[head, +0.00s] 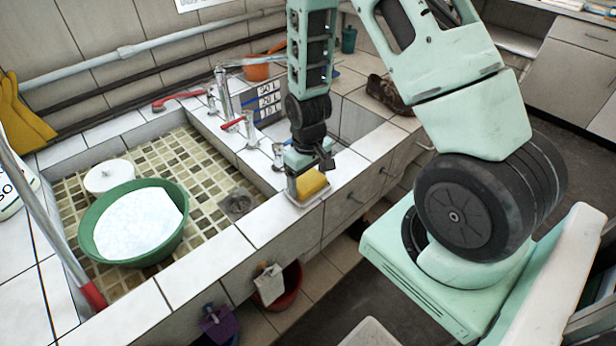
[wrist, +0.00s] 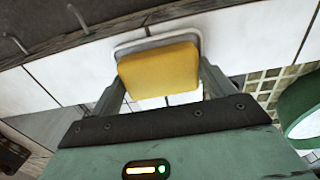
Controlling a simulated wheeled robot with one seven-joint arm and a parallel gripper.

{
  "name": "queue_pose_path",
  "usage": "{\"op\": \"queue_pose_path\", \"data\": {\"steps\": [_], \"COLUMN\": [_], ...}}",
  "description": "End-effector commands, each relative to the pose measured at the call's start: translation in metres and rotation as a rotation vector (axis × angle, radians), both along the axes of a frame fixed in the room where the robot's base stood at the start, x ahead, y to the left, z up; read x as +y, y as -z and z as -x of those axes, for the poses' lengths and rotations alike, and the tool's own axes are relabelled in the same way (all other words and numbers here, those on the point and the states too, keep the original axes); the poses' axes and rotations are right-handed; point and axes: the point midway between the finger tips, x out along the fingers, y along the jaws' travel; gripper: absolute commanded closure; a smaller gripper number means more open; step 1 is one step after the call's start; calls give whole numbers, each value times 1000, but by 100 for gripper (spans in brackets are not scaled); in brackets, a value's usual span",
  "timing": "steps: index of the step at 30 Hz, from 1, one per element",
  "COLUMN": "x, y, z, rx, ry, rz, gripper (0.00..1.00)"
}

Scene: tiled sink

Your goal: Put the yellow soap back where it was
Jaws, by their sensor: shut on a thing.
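The yellow soap (head: 312,183) is a small block at the front edge of the tiled sink, over a pale, shallow soap dish (head: 306,200). In the wrist view the soap (wrist: 158,70) sits between my two fingers, with the rim of the dish (wrist: 150,43) showing behind it. My gripper (head: 308,172) points down and is shut on the soap. The fingers also show in the wrist view (wrist: 160,95). I cannot tell whether the soap touches the dish.
A green basin (head: 92,220) with white contents and a white round lid (head: 108,176) are in the left sink. Taps (head: 228,100) rise just left of my arm. An orange pot (head: 257,70) stands behind. A red bucket (head: 286,290) is below the front edge.

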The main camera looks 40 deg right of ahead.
Motion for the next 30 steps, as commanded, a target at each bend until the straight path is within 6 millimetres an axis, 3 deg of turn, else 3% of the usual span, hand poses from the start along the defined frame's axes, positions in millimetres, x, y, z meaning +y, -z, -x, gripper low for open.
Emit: {"op": "queue_pose_path", "data": {"steps": [2,3,4,5,11,17,30], "x": [0,0,0,0,0,0,0], "y": [4,3,2,2,2,-12,-89], "z": [0,0,0,0,0,-1,-1], "rx": [0,0,0,0,0,-4,-6], "ry": [0,0,0,0,0,0,0], "rz": [0,0,0,0,0,1,1], "gripper": [46,10,2,0,0,0,0]}}
